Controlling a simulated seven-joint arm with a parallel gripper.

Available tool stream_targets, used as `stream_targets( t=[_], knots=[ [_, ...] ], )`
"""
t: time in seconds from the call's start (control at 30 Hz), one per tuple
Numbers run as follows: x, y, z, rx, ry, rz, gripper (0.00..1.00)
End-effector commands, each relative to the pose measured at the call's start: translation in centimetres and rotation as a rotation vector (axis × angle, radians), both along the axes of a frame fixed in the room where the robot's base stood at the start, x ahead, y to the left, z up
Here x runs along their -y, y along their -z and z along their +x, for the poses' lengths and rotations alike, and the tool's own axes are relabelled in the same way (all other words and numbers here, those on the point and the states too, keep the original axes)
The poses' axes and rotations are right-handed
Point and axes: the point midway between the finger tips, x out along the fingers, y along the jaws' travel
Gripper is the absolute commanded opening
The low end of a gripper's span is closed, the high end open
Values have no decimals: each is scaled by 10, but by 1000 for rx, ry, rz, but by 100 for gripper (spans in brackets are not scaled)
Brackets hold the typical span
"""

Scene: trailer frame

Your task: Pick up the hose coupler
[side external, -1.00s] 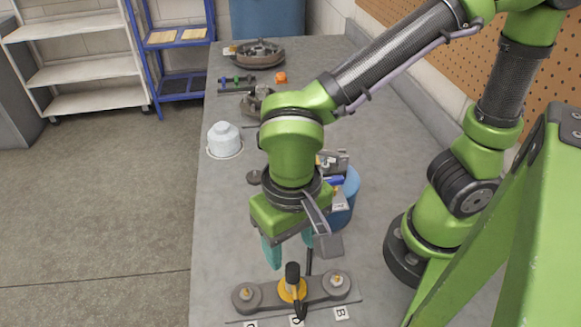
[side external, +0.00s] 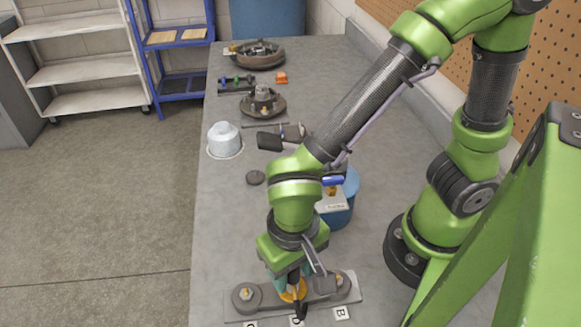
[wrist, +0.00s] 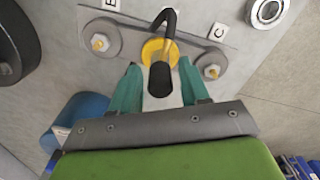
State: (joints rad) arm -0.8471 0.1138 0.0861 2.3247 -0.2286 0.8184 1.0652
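The likely hose coupler is a black upright post (wrist: 160,78) on a yellow round base (wrist: 154,49), with a bent black handle at its front (side external: 299,309). It sits at the middle of a grey metal plate (wrist: 120,38), between two round bosses. In the side view my gripper (side external: 293,284) is low over it and hides much of the post. In the wrist view my gripper's teal fingers (wrist: 159,84) stand one on each side of the post, with gaps visible, so it is open. Contact with the post is not visible.
Letter tags lie along the plate's front edge, with B (side external: 340,312) at right. A blue round container (side external: 338,213) stands behind my gripper. A white cup-like part (side external: 224,139) and a dark disc (side external: 255,177) are farther back.

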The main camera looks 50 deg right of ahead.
Motion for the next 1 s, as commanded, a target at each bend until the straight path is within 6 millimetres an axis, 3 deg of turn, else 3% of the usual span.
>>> stream_targets(
  t=[0.03,0.3,0.67,1.0],
  knots=[
    [0,0,0,0,0,0,37],
    [0,0,0,0,0,0,0],
    [-1,-9,1,3,0,3,0],
    [-1,-74,1,5,1,6,0]
  ],
)
